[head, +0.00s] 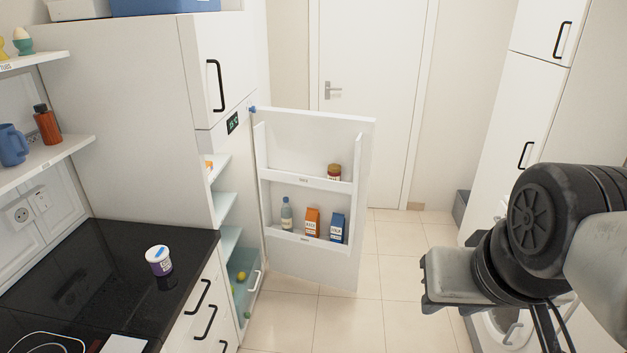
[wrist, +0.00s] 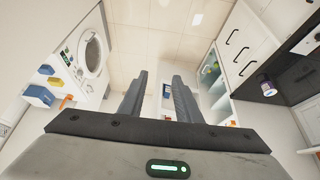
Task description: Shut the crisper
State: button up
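The crisper (head: 246,300) is the bottom drawer of the open fridge in the head view, with a pale handle on its front. It holds yellow and green items and seems to stand out past the shelves above; how far is hard to tell. It also shows in the wrist view at the upper right, with the coloured items at its far end (wrist: 210,72). My gripper (wrist: 159,84) is open and empty, its two dark fingers apart, pointing at the floor region left of the fridge in that view. In the head view its fingers are not clearly seen.
The fridge door (head: 315,262) stands wide open, with a jar, bottle and cartons in its racks. A black counter (head: 100,255) with a tub (head: 159,260) is at left. A washing machine (wrist: 85,45) stands opposite. Tiled floor (head: 400,270) between is clear.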

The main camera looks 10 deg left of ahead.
aim_at(248, 297)
jog(key=i+u, duration=0.2)
jog(key=u, duration=0.2)
jog(key=i+u, duration=0.2)
jog(key=u, duration=0.2)
jog(key=i+l+u, duration=0.2)
jog(key=i+l, duration=0.15)
jog(key=i, duration=0.2)
jog(key=i+l+u, duration=0.25)
jog(key=i+l, duration=0.55)
jog(key=i, duration=0.15)
jog(key=i+l, duration=0.4)
jog(key=i, duration=0.1)
